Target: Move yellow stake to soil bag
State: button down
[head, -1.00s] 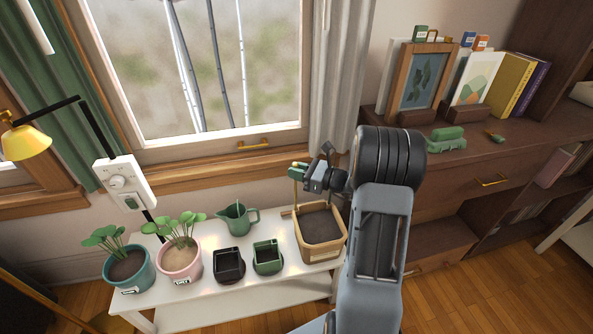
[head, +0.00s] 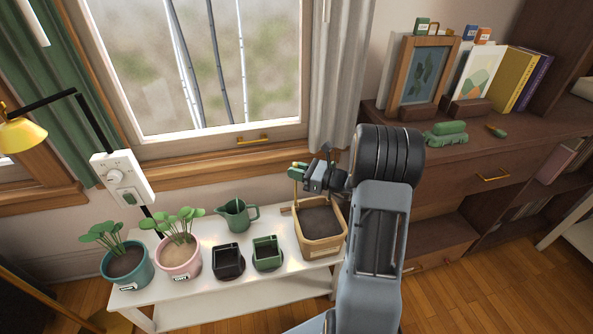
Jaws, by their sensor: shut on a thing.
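My gripper (head: 300,171) is above the left back part of the soil bag, at the right end of the white bench. Its green-tipped fingers are shut on the yellow stake (head: 295,193), a thin pale yellow stick that hangs roughly upright below them. The soil bag (head: 323,248) is a tan, open-topped container with dark soil inside and a label on its front. The stake's lower end is near the bag's left back rim. I cannot tell whether it is inside the rim or touches the soil.
The white bench (head: 205,291) also holds a green watering can (head: 237,214), a black pot (head: 228,262), a green square pot (head: 267,254), a pink pot (head: 180,264) and a teal pot (head: 129,270) with plants. A dark wooden cabinet (head: 455,170) stands at right.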

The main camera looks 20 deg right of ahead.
jog(key=shift+f+b, duration=0.55)
jog(key=shift+f, duration=0.35)
jog(key=c, duration=1)
grip_release()
jog(key=shift+p+v, duration=0.7)
jog(key=shift+v, duration=2.25)
